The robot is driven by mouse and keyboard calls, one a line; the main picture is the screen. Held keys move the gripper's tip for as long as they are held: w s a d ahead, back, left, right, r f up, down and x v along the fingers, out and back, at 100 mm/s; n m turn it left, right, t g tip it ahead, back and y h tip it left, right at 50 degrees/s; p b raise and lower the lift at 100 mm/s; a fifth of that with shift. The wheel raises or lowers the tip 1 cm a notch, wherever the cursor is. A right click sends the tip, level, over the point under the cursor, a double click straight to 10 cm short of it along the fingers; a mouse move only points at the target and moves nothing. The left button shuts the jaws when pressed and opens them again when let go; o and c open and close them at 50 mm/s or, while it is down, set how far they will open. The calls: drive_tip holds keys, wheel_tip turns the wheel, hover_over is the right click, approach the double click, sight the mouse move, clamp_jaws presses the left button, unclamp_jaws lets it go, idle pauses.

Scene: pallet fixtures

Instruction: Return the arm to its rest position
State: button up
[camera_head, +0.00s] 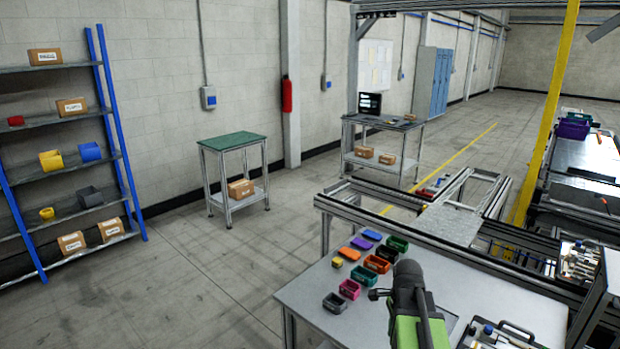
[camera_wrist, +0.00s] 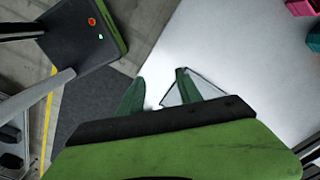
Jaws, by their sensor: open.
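My arm, green and black, shows at the lower middle of the head view. My gripper (camera_head: 378,294) is over the white table (camera_head: 318,290), left of the arm's dark wrist. In the wrist view my gripper (camera_wrist: 158,92) is open, with two dark green fingers apart. Part of the arm is hidden by the lower picture edge.
Several small coloured bins, among them a pink one (camera_head: 349,289) and a grey one (camera_head: 335,303), stand on the table close left of my gripper. An open case (camera_head: 500,335) lies at right. A metal frame (camera_head: 450,222) stands behind. Floor (camera_head: 215,270) left is clear.

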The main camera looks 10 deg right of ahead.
drive_tip(key=a+f+n, duration=0.1)
drive_tip(key=a+n, duration=1.9)
drive_tip(key=a, duration=0.2)
drive_tip(key=shift+a+f+b, duration=0.15)
drive_tip(key=shift+a+b, duration=0.1)
drive_tip(key=shift+b, duration=0.2)
drive_tip(key=shift+c, duration=0.6)
